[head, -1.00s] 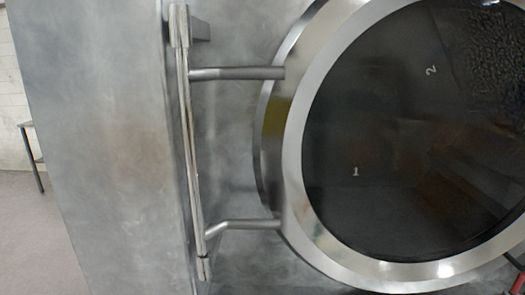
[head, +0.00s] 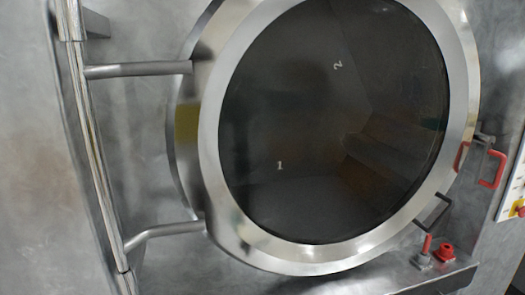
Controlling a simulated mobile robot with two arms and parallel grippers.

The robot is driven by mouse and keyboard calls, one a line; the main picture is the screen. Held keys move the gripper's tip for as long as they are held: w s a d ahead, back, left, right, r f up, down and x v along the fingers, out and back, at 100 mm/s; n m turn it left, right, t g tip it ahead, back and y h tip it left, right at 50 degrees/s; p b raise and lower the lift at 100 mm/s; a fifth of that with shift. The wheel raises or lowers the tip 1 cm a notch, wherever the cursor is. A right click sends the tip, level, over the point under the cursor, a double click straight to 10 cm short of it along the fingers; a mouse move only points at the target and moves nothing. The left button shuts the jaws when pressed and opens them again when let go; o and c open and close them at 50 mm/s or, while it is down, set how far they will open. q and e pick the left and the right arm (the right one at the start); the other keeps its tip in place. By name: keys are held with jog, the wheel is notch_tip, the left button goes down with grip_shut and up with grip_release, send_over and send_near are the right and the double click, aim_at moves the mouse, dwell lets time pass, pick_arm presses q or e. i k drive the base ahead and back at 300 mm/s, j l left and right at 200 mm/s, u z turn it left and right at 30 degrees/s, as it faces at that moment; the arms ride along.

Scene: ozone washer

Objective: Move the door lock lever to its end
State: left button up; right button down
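The round door (head: 210,150) of the washer has a wide metal ring and a dark glass window (head: 330,120). It looks closed against the metal front. At its lower right edge is a red U-shaped handle (head: 496,170), with a dark bracket-like handle (head: 434,212) below it. A small upright red-tipped lever (head: 427,243) stands on the ledge under the door, beside a red knob (head: 445,252). I cannot tell for sure which of these is the door lock lever. Neither of my grippers is in view.
A vertical metal hinge bar (head: 92,140) with two arms joins the door at the left. A metal ledge (head: 440,276) sticks out below the door at the lower right. A pale control panel (head: 515,190) with a red button is at the right edge.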

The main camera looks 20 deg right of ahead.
aim_at(488, 140)
jog(key=z, duration=1.9)
